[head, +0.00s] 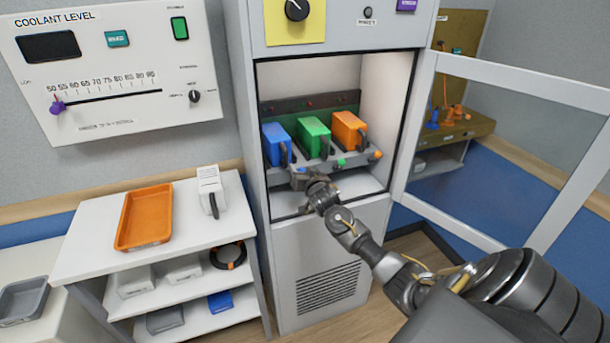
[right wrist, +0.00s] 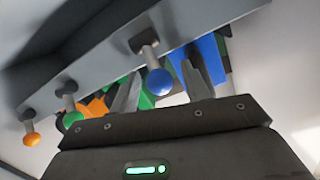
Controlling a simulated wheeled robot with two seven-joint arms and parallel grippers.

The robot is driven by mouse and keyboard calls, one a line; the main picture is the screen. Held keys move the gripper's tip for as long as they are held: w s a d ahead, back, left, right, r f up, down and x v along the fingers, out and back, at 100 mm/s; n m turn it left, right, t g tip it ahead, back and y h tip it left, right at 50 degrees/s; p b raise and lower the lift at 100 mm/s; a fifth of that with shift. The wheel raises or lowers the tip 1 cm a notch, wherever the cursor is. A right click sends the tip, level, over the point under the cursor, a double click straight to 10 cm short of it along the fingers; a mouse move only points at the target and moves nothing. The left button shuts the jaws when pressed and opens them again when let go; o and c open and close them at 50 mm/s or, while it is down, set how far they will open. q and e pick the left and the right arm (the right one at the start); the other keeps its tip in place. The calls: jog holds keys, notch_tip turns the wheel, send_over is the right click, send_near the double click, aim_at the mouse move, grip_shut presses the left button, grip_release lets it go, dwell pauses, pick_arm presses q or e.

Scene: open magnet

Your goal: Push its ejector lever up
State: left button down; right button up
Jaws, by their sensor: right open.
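In the head view, a blue module (head: 277,144), a green module (head: 313,137) and an orange module (head: 348,130) sit side by side in an open cabinet. Ball-ended levers stick out along the grey rail below them: a green ball (head: 341,162) and an orange ball (head: 377,155) show. My right gripper (head: 302,172) is open and empty in front of the blue module's base. In the right wrist view, the blue ball appears between its fingers (right wrist: 162,88); contact cannot be told. My left gripper is out of view.
The cabinet's glazed door (head: 480,150) stands open on the right. A white shelf unit (head: 95,222) on the left holds an orange tray (head: 146,242) and a white module (head: 210,188). The cabinet walls flank my right gripper closely.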

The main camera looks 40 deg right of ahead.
jog(key=b+v, duration=0.2)
jog(key=v, duration=0.8)
jog(key=shift+s, duration=0.2)
jog(key=shift+f, duration=0.1)
jog(key=s+a+f+n+g+y, duration=0.1)
jog(key=s+f+g, duration=0.1)
jog(key=f, duration=1)
jog(key=s+a+f+n+g, duration=0.1)
jog(key=s+f+n+g, duration=0.1)
jog(key=f, duration=0.9)
jog(key=s+a+f+n+g+y, duration=0.1)
jog(key=s+a+f+g, duration=0.15)
jog(key=s+f, duration=0.45)
jog(key=s+a+f+n+g+y, duration=0.1)
jog(key=s+a+f, duration=0.2)
jog(key=f, duration=0.7)
jog(key=s+a+f+n+g+y, duration=0.1)
jog(key=s+a+f, duration=0.3)
jog(key=s, duration=0.8)
jog(key=s+a+f+n+g, duration=0.2)
jog(key=s+a+f, duration=0.3)
jog(key=s+f, duration=0.4)
jog(key=s+a+f+n+g+y, duration=0.1)
jog(key=s+a+f+g, duration=0.3)
jog(key=s, duration=1.3)
notch_tip(320, 180, down, 3)
jog(key=shift+a+f+n+y, duration=0.1)
jog(key=shift+a+n+y, duration=0.2)
jog(key=shift+a, duration=0.1)
